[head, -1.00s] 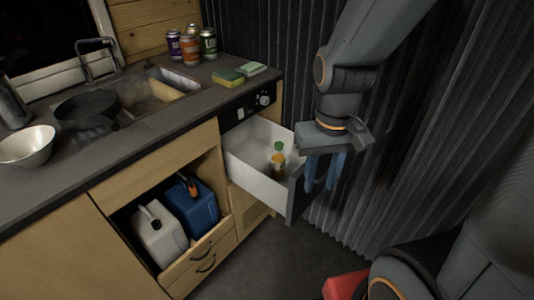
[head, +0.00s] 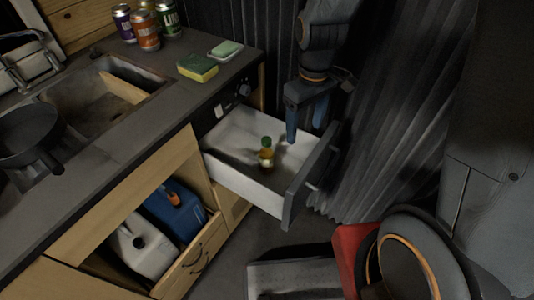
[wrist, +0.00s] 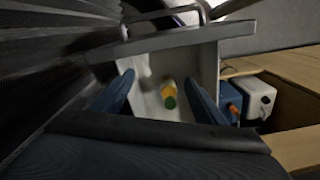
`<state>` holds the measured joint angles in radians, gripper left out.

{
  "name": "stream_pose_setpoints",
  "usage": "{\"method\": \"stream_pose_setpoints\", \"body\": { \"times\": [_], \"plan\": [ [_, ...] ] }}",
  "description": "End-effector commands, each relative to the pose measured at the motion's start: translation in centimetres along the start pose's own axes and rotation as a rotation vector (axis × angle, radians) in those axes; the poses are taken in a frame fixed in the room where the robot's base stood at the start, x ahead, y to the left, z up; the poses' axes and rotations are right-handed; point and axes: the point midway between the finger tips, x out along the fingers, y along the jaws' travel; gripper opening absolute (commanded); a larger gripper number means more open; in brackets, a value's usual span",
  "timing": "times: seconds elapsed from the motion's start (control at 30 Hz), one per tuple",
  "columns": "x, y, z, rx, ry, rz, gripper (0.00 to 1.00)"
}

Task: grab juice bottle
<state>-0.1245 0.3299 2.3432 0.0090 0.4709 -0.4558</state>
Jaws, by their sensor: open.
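The juice bottle (head: 266,153) is small, with a green cap and a yellow-orange body. It stands in the open white drawer (head: 226,178). In the wrist view the bottle (wrist: 168,93) shows cap towards me, between my two blue fingers but farther off. My gripper (head: 305,130) is open and empty. It hangs fingers down over the drawer's back right part, to the right of the bottle and apart from it. In the wrist view my gripper (wrist: 158,92) has its fingers wide apart.
The drawer's dark front panel (head: 304,184) stands out into the room. The counter above holds a sponge (head: 197,68), several cans (head: 146,32), a sink and a pan (head: 28,137). Blue (head: 175,212) and white (head: 146,245) jugs sit in the cabinet below. A ribbed dark curtain (head: 400,110) hangs on the right.

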Motion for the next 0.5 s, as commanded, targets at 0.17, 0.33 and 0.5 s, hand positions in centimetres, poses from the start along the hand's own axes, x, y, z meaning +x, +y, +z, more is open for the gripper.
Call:
{"method": "stream_pose_setpoints", "body": {
  "times": [0.17, 0.33, 0.5],
  "plan": [
    [4.2, -1.3, -5.0, -0.340, -0.008, -0.004, 0.65],
    [8.4, -3.1, -8.4, -0.621, -0.008, -0.004, 0.65],
    [11.3, -4.4, -10.2, -0.795, -0.006, -0.003, 0.65]
  ]
}}
